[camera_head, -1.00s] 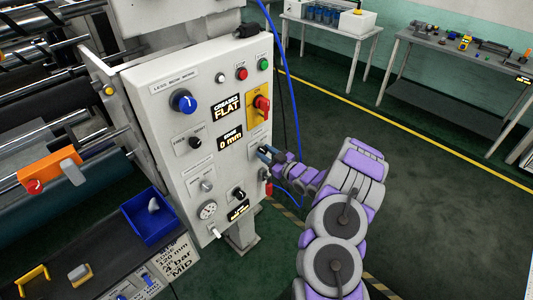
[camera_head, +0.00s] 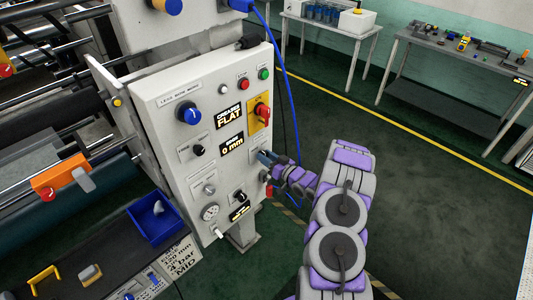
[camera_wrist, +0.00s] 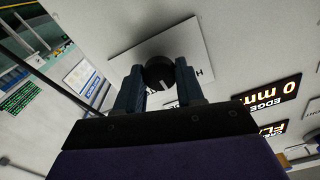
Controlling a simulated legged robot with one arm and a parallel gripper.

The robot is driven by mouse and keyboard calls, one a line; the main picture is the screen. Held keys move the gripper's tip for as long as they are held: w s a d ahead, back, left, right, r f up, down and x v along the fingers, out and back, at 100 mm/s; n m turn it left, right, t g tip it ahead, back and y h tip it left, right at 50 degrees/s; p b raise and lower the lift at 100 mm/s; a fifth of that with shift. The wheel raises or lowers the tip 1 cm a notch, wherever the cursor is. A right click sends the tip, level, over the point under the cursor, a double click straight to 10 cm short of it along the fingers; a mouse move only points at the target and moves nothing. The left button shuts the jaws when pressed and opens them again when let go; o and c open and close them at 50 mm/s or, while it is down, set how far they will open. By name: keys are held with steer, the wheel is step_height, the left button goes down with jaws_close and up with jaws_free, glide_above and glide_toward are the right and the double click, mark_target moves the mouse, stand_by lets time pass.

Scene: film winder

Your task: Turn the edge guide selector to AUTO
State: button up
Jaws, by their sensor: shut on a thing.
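A round black selector knob (camera_wrist: 158,70) with a light pointer mark stands on a white label plate (camera_wrist: 190,45) in the wrist view. The plate's wording is mostly hidden, so I cannot read its positions. My gripper (camera_head: 263,157) is at the right edge of the grey control panel (camera_head: 160,112), level with the "EDGE 0 mm" display (camera_head: 231,144). In the wrist view its two dark fingers (camera_wrist: 158,84) stand on either side of the knob and are shut on it. In the head view my gripper hides the knob.
Above my gripper is a red rotary switch on a yellow plate (camera_head: 252,122). Other knobs (camera_head: 198,150) and a gauge (camera_head: 210,212) sit on the panel to the left. A blue cable (camera_head: 285,75) hangs behind the panel's right side. The green floor to the right is clear.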

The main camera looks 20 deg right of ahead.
steer(key=m+p, duration=0.2)
steer(key=m, duration=0.1)
steer(key=shift+w+d+r+m, duration=0.1)
steer(key=shift+d+r+m, duration=0.1)
steer(key=shift+r+m, duration=0.1)
steer(key=shift+f+m+p, duration=0.15)
steer(key=shift+m+p, duration=0.4)
steer(key=shift+m, duration=0.85)
steer(key=shift+f, duration=0.1)
steer(key=o, duration=1)
steer(key=shift+d+f, duration=0.1)
steer(key=shift+o, duration=0.2)
steer(key=v, duration=1.7)
steer(key=shift+s, duration=0.2)
steer(key=shift+d, duration=0.1)
